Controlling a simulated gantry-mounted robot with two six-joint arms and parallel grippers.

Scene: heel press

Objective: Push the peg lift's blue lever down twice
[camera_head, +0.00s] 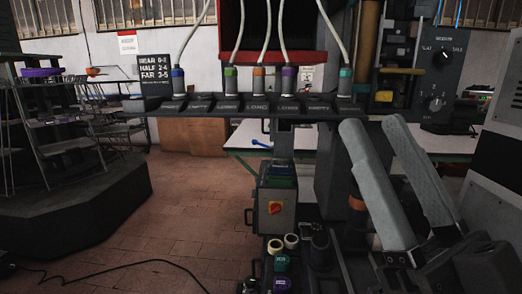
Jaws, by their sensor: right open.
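A small blue lever (262,143) shows near the middle of the head view, above and behind a grey box with a red rotary switch (275,208). It looks slightly tilted, and I cannot tell which body it is fixed to. My right gripper (373,122) comes in from the lower right, with two long grey fingers pointing up and to the left. Its fingers are apart with nothing between them. It is to the right of the blue lever and not touching it. My left gripper is not in view.
A dark rail (240,106) with labelled slots and several coloured cable plugs crosses above the lever. A control panel with knobs (437,75) is at upper right. Small coloured knobs (281,263) sit at bottom centre. Brick floor (180,215) is open on the left, beside a dark platform (75,205).

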